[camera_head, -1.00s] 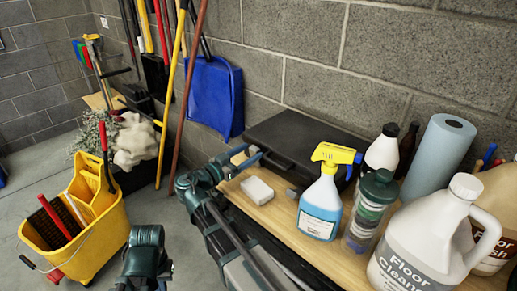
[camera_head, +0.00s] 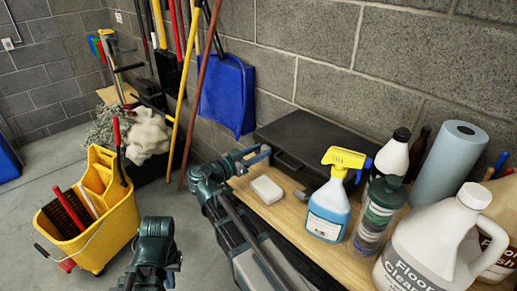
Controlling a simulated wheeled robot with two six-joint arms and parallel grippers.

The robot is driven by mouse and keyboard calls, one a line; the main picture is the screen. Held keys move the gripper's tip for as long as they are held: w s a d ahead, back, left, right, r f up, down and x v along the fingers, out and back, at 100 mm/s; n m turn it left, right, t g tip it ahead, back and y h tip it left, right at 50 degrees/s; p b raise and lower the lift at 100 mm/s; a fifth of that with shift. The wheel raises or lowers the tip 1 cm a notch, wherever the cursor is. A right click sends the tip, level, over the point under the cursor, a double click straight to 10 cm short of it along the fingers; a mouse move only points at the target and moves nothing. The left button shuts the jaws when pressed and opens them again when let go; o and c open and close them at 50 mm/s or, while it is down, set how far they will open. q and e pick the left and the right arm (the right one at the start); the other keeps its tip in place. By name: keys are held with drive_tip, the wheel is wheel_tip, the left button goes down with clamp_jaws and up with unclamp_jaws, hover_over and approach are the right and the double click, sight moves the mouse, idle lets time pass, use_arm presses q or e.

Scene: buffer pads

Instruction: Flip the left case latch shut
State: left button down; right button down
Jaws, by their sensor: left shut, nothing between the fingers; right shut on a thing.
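The black case (camera_head: 312,142) lies closed-looking on the wooden bench against the block wall. Its latches are too dark and small to make out; a small grey part (camera_head: 302,194) shows at its front edge. My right gripper (camera_head: 260,154) is at the left end of the case, its blue fingers against it. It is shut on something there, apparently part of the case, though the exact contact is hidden. My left gripper (camera_head: 172,266) is low at the bottom left, away from the case, shut and empty. Its fingers are mostly hidden by the arm.
A white block (camera_head: 266,189) lies before the case. A spray bottle (camera_head: 329,209), a green-capped bottle (camera_head: 378,213), a paper roll (camera_head: 444,160) and a floor cleaner jug (camera_head: 430,246) crowd the bench's right. A yellow mop bucket (camera_head: 108,222) stands on the floor at left.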

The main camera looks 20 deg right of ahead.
drive_tip(key=shift+w+d+r+y+p, duration=0.1)
drive_tip(key=shift+d+r+y+p, duration=0.25)
drive_tip(key=shift+p, duration=0.35)
drive_tip(key=shift+f, duration=0.2)
use_arm(q)
wheel_tip(320, 180, up, 2)
drive_tip(key=shift+r, duration=0.25)
use_arm(e)
drive_tip(key=shift+c, duration=2.2)
unclamp_jaws()
use_arm(q)
drive_tip(key=shift+a, duration=0.1)
